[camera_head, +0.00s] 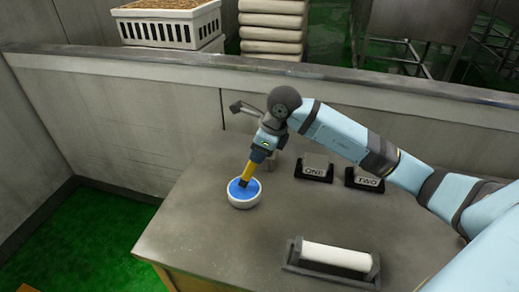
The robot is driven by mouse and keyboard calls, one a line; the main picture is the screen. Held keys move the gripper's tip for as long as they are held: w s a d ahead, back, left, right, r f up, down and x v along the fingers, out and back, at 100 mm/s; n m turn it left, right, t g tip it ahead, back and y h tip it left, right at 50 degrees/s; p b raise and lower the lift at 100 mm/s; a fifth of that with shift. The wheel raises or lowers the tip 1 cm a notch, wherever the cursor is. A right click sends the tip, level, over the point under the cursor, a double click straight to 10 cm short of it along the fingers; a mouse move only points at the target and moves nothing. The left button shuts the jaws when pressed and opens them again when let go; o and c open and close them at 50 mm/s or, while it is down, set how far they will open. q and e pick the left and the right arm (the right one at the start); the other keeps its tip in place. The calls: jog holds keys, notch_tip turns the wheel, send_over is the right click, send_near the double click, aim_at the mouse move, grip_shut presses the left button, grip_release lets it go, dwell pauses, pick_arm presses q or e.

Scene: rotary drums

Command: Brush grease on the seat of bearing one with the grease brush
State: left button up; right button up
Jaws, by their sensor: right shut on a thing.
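My right gripper (268,142) is shut on the grease brush (250,170), which has a yellow handle and points down. The brush's dark lower end is at the blue grease in a small white bowl (243,202) on the table. Whether the tip is dipped in or just above the grease is hard to tell. Bearing one (315,168) is a grey block on a black base labelled ONE, right of the bowl. Its seat is too small to make out. A similar block labelled TWO (365,179) stands to its right. My left gripper is not in view.
A white roller (336,256) lies in a dark cradle at the table's front. The grey table (200,225) is clear between bowl and cradle. A low wall (130,110) runs behind the table. Beyond it are a white crate (170,25) and stacked sacks (272,30).

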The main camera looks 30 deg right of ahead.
jog(key=shift+f+b, duration=0.45)
jog(key=shift+f, duration=0.05)
dwell(1.2)
dwell(1.1)
jog(key=shift+r+p, duration=0.75)
jog(key=shift+r, duration=0.95)
jog(key=shift+r+p, duration=0.85)
jog(key=shift+r, duration=0.95)
